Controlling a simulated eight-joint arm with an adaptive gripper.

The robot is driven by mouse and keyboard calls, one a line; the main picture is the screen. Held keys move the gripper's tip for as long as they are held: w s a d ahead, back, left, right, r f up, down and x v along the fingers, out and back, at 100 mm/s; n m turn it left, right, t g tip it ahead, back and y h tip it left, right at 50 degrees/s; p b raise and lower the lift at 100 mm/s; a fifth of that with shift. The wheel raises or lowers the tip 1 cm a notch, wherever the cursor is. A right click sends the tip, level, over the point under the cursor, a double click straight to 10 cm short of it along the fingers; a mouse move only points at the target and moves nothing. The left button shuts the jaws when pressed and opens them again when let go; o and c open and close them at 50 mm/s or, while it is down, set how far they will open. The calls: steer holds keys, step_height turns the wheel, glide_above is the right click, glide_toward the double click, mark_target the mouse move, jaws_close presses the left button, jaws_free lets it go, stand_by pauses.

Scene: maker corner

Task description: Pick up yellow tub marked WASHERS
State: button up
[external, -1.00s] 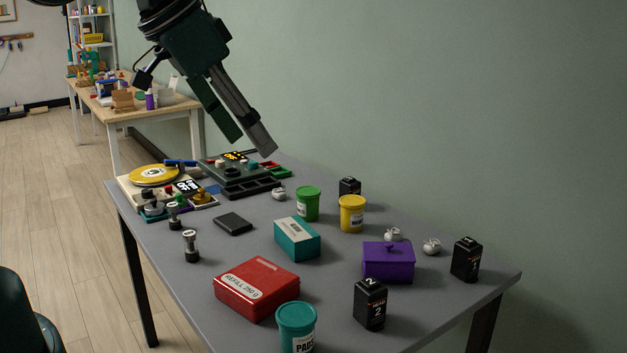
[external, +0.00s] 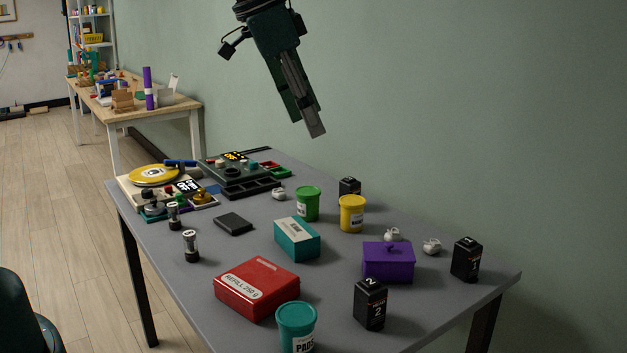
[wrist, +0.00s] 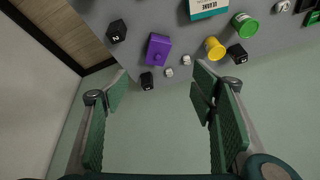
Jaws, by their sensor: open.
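The yellow tub (external: 352,214) stands upright on the grey table, with a pale label on its side that is too small to read. It also shows in the wrist view (wrist: 214,48), at the upper right beyond the right finger. My gripper (external: 308,130) is open and empty, in the air above and behind the tub, near the green wall. In the wrist view my gripper (wrist: 160,105) has its fingers wide apart with nothing between them.
A green tub (external: 307,204) stands left of the yellow one, and a black box (external: 349,187) stands close behind it. A purple box (external: 388,262), teal box (external: 297,240) and red box (external: 256,288) are nearer. The wall is close to the table's far edge.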

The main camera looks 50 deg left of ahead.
steer(key=w+a+f+m, duration=0.2)
steer(key=w+a+f, duration=0.25)
steer(key=w, duration=0.45)
steer(key=m+g+h, duration=0.2)
steer(key=m+h, duration=0.1)
steer(key=m, duration=0.3)
glide_above(351, 199)
steer(key=s+a, duration=0.1)
steer(key=a, duration=0.1)
steer(key=f, duration=1.8)
steer(key=shift+s+f, duration=0.2)
steer(key=shift+f, duration=0.1)
steer(key=shift+w+a+f, duration=0.1)
steer(key=shift+a+f, duration=0.1)
steer(key=shift+f, duration=0.15)
steer(key=shift+d+f, duration=0.1)
steer(key=shift+x, duration=1.2)
steer(key=shift+f+b, duration=0.1)
steer(key=shift+b, duration=0.2)
